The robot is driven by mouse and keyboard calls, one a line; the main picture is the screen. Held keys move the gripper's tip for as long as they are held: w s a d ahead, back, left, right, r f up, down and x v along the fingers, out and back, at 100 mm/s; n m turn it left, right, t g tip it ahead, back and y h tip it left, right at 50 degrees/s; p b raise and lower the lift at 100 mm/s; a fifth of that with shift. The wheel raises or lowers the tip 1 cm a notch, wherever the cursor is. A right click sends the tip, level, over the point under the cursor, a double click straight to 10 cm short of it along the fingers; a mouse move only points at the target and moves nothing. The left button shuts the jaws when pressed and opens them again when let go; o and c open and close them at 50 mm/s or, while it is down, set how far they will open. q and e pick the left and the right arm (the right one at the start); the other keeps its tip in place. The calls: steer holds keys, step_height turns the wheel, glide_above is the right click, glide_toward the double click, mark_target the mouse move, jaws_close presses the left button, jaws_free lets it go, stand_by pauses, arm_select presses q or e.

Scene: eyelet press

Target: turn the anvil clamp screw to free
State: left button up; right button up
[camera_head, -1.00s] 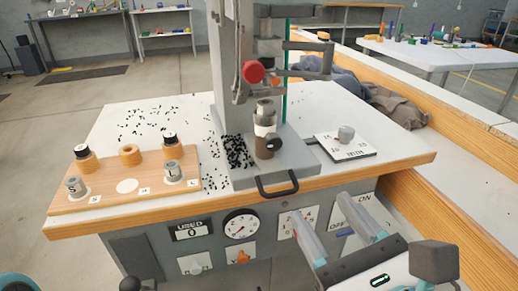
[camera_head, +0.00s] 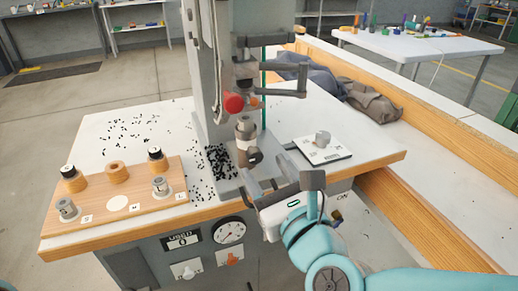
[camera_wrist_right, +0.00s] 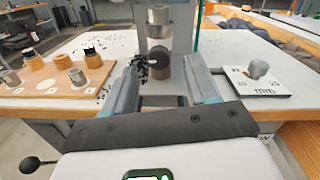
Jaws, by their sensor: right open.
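The anvil clamp screw (camera_head: 255,158) is a dark round knob on the front of the brown and grey anvil post (camera_head: 245,128), which stands upright on the press base. My right gripper (camera_head: 264,172) is open in front of the post, with one finger on each side of the knob. No contact between fingers and knob can be made out. My left gripper is not in view.
A grey knob on a white plate (camera_head: 321,148) lies right of the press. A wooden board (camera_head: 100,208) with several cylinders is at the left.

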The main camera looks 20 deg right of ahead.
mark_target(257, 159)
steer(key=w, duration=0.3)
steer(key=shift+a+f, duration=0.15)
steer(key=shift+f, duration=0.05)
steer(key=shift+w+r, duration=0.1)
steer(key=shift+w, duration=0.25)
steer(key=shift+c, duration=0.3)
steer(key=c, duration=1)
